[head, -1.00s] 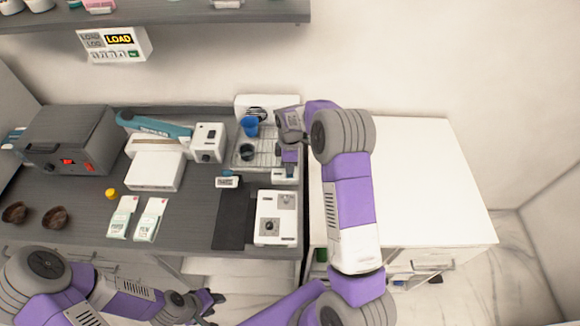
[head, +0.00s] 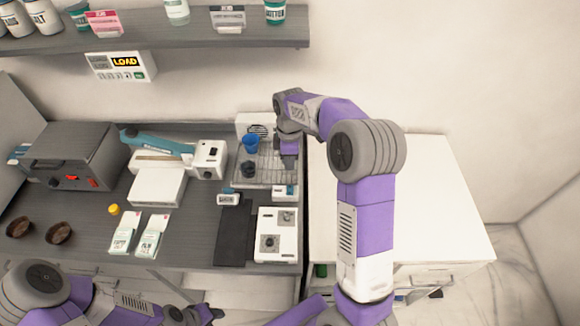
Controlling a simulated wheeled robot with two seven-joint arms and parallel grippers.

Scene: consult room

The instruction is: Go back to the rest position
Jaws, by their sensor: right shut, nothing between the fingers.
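My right gripper (head: 289,160) is shut and empty. It points down over the right side of the wire rack tray (head: 275,178) on the dark counter, next to a blue cup (head: 250,145) and a dark cup (head: 249,168). The arm hides part of the white unit behind the tray. My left gripper (head: 214,313) is at the bottom edge, low in front of the counter. It is small and partly cut off, so its fingers cannot be judged.
The dark counter (head: 190,245) holds a grey box device (head: 75,150), a white and teal sealer (head: 160,185), two packets (head: 125,232), brown bowls (head: 59,233) and a white device (head: 277,234). A bare white table (head: 440,200) stands right. A shelf (head: 150,35) hangs above.

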